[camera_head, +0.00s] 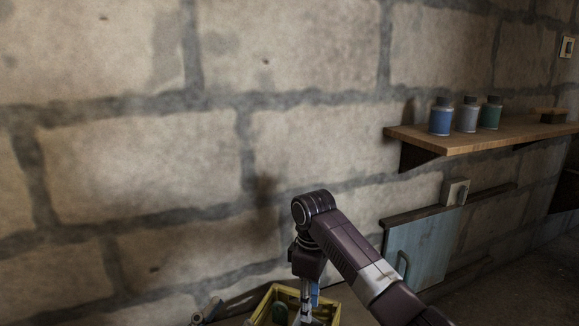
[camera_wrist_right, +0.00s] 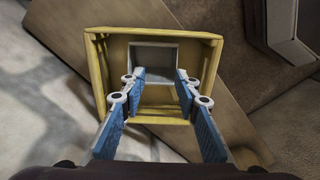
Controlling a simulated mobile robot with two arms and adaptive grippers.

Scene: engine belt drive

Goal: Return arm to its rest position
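My right arm comes in from the lower right in the head view and bends down, so its gripper (camera_head: 306,300) points down at the yellow crate (camera_head: 264,302). In the right wrist view the right gripper (camera_wrist_right: 160,77) has its blue-padded fingers apart with nothing between them. The yellow crate (camera_wrist_right: 150,121) lies beyond the fingertips there. Whether the fingertips are inside its rim I cannot tell.
A grey open box (camera_wrist_right: 168,53) stands inside the crate, and a dark green item (camera_head: 280,312) shows there in the head view. A stone wall rises behind. A wooden shelf (camera_head: 480,138) with three bottles and a pale blue cabinet door (camera_head: 420,250) are at right.

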